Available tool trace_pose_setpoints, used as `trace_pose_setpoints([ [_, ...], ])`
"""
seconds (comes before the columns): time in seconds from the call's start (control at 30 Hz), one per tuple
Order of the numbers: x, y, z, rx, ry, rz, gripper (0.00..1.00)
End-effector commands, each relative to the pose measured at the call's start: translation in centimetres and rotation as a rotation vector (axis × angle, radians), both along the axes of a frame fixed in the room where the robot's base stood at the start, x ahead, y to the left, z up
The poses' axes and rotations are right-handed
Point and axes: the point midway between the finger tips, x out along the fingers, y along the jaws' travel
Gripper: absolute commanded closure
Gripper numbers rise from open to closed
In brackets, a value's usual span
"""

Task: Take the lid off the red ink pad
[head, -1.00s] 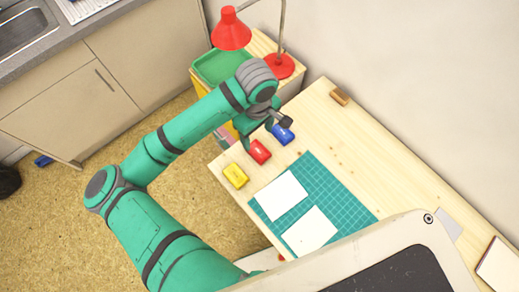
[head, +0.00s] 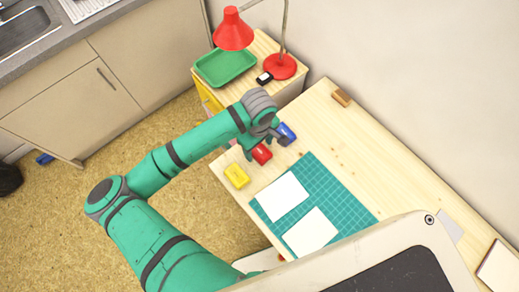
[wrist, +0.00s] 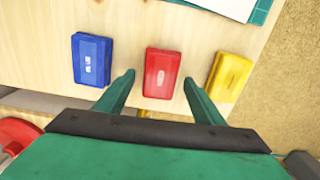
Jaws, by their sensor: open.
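The red ink pad (head: 261,153) lies on the wooden table between a yellow pad and a blue pad, near the table's left edge. In the wrist view the red pad (wrist: 163,73) is closed, with its lid on top. My gripper (wrist: 157,86) is open and empty. Its two fingers are apart, one toward the blue pad side and one toward the yellow pad side, with the red pad ahead between them. I see no contact. In the head view my arm partly hides the gripper and the pads.
The blue pad (wrist: 93,59) and yellow pad (wrist: 229,76) stand close on either side. A green cutting mat (head: 335,191) with white paper sheets (head: 283,198) lies nearby. A side cabinet holds a green tray (head: 226,67) and a red lamp (head: 233,32).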

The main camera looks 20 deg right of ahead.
Motion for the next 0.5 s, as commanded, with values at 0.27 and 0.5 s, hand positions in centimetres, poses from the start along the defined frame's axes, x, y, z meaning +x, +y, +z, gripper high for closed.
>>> trace_pose_setpoints([
  [0.27,-0.01,0.00,0.03,0.000,0.000,0.000,0.81],
  [0.5,-0.01,-0.01,0.06,0.000,0.000,0.000,0.81],
])
